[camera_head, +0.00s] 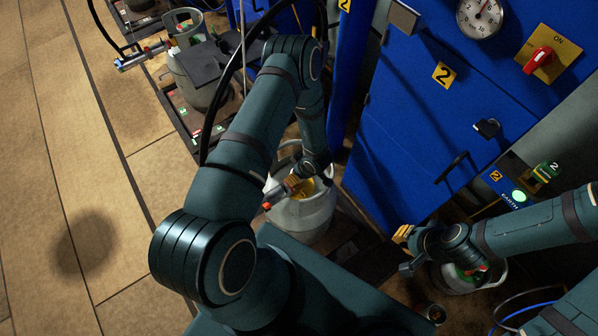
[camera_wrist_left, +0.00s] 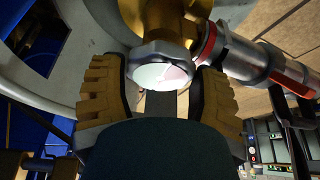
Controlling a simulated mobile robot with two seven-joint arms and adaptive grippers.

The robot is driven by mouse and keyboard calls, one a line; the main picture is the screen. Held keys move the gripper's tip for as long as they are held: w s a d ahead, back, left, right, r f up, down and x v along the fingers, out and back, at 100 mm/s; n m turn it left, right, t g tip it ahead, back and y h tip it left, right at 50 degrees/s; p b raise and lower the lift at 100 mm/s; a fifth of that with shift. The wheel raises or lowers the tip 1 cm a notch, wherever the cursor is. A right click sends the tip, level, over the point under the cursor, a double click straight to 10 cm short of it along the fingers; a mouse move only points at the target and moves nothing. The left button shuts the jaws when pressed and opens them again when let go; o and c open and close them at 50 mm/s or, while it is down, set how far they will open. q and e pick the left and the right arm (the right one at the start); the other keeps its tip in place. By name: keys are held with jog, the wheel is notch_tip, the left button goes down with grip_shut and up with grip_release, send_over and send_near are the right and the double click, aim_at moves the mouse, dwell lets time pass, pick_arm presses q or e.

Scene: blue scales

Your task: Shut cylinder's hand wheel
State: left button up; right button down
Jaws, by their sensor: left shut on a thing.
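The grey-white cylinder (camera_head: 305,215) stands on the floor in the middle of the head view, below my left forearm. Its collar (camera_wrist_left: 85,35) curves around the top left of the left wrist view. The hand wheel (camera_wrist_left: 163,66) appears there as a grey faceted knob with a pale face, in front of a brass valve body. My left gripper (camera_wrist_left: 162,95) has its yellow ribbed fingers on both sides of this knob and is shut on it. In the head view my arm partly hides this grip. My right gripper (camera_head: 405,250) has its fingers apart, with nothing seen between them.
A metal coupling with a red ring (camera_wrist_left: 248,60) extends right from the valve. A second cylinder (camera_head: 455,283) stands under my right arm. Blue cabinets (camera_head: 420,130) with a gauge and red switch (camera_head: 540,60) stand behind. The tiled floor (camera_head: 60,130) at left is clear.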

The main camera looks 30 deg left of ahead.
pick_arm(q)
jog(key=shift+a, duration=0.25)
jog(key=o, duration=1.2)
jog(key=shift+o, duration=0.2)
jog(key=shift+d, duration=0.1)
jog(key=shift+d+r, duration=0.15)
jog(key=shift+r, duration=0.1)
jog(key=v, duration=1.1)
jog(key=shift+r, duration=0.25)
jog(key=shift+s+d, duration=0.1)
